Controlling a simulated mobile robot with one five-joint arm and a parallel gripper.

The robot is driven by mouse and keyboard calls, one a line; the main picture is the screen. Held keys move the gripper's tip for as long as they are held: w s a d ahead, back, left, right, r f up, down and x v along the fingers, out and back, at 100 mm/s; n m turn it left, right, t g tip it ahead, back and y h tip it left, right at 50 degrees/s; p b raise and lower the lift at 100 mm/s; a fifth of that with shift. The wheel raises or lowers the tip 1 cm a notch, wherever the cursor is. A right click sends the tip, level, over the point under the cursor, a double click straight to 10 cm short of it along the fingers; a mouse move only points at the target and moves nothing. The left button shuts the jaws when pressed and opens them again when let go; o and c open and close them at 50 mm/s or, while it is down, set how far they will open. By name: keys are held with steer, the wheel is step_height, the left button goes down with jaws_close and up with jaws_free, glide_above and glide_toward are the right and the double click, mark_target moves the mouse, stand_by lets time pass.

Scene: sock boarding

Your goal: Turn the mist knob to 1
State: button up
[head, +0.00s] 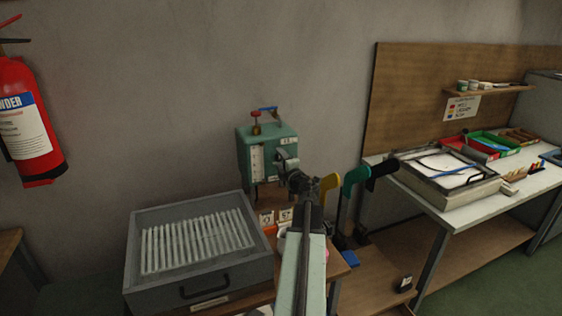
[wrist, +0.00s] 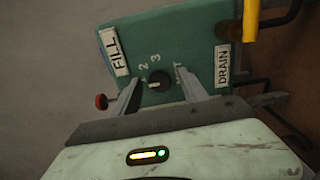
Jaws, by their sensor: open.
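The mist knob (wrist: 160,77) is a small round black knob on a green panel (wrist: 195,50), seen in the wrist view. A pale mark shows at its lower left edge. The numbers 2 and 3 are printed beside it; a 1 cannot be made out. My gripper (wrist: 160,72) is open, with one finger on each side of the knob and gaps visible between. In the head view the green box (head: 248,141) stands against the wall, and my gripper (head: 289,163) is at its right side. The knob is hidden there.
The panel has FILL (wrist: 113,51) and DRAIN (wrist: 221,66) labels, a red knob (wrist: 101,102) and a yellow handle (wrist: 250,22). A grey ribbed tray (head: 275,262) sits front left. Yellow, teal and black foot forms (head: 355,178) stand right of my arm.

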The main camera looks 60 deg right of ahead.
steer(key=v, duration=0.7)
steer(key=shift+s+a, duration=0.2)
steer(key=shift+s, duration=0.15)
